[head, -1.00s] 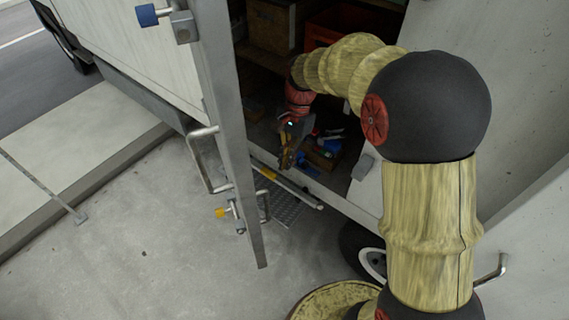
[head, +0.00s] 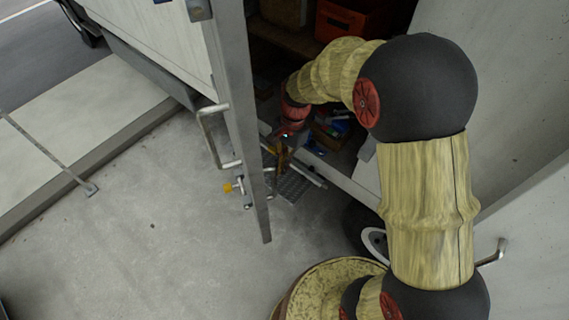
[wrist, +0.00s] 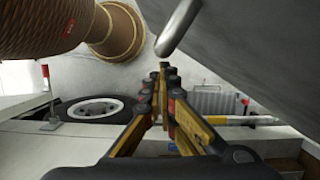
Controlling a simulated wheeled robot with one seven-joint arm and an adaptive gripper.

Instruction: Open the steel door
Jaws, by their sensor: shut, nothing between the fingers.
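The steel door (head: 238,110) stands ajar at the left of the opening in the head view, its narrow edge toward me. A bent metal handle (head: 208,140) and a yellow-tipped latch (head: 229,188) are on its left side. My gripper (head: 281,164) is low in the opening, just right of the door's edge; whether it touches the door cannot be told. In the wrist view my gripper (wrist: 164,70) has its fingers together and empty. A large grey panel (wrist: 255,45) and a rounded metal bar (wrist: 178,28) are close above it.
Inside the truck are a red crate (head: 345,20) and small items on the floor. A metal step (head: 292,186) lies below the opening. A second panel with a handle (head: 495,253) is at right. A wheel (wrist: 95,108) shows in the wrist view. Open pavement (head: 130,235) lies left.

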